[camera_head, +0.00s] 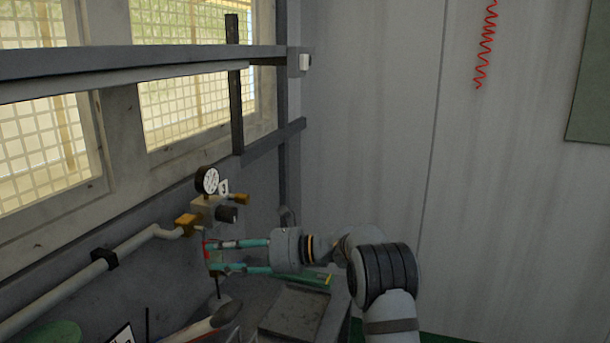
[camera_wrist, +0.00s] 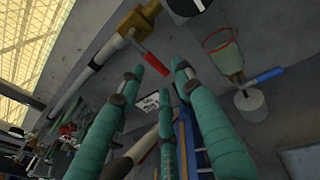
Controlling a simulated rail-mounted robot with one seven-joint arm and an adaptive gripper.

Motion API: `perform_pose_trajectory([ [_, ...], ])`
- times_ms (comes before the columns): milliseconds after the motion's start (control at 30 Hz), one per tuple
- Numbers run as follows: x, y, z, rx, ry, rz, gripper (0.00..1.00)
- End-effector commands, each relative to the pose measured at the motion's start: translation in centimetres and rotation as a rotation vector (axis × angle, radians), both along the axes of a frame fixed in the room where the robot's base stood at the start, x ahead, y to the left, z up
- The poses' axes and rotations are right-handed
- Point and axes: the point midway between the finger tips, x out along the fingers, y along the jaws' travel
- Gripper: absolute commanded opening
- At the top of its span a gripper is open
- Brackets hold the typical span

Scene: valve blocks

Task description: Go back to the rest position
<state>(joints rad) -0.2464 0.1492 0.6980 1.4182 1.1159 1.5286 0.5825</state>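My gripper (camera_head: 215,256) has teal fingers and reaches left towards the wall pipe in the head view. In the wrist view my gripper (camera_wrist: 160,78) has its teal fingers spread apart, with nothing clearly held between them. A red valve handle (camera_wrist: 152,60) hangs from a brass valve (camera_wrist: 138,18) just beyond the fingertips. Whether a finger touches the handle cannot be told. In the head view the red handle (camera_head: 206,249) shows at the fingertips, below the brass valve (camera_head: 187,223).
A pressure gauge (camera_head: 207,181) sits above the valve on the pipe (camera_head: 85,275). A blue-handled valve (camera_wrist: 262,78) and a red-rimmed cup (camera_wrist: 222,52) are at the right in the wrist view. A metal rail (camera_head: 150,62) crosses the windows.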

Motion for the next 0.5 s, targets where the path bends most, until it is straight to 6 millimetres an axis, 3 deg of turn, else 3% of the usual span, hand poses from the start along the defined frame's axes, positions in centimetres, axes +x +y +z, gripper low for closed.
perform_pose_trajectory([
  [333,-1.0,-7.5,1.2,-0.001,0.000,-0.005,0.34],
  [500,-0.7,-3.7,0.6,0.000,0.001,0.005,0.34],
])
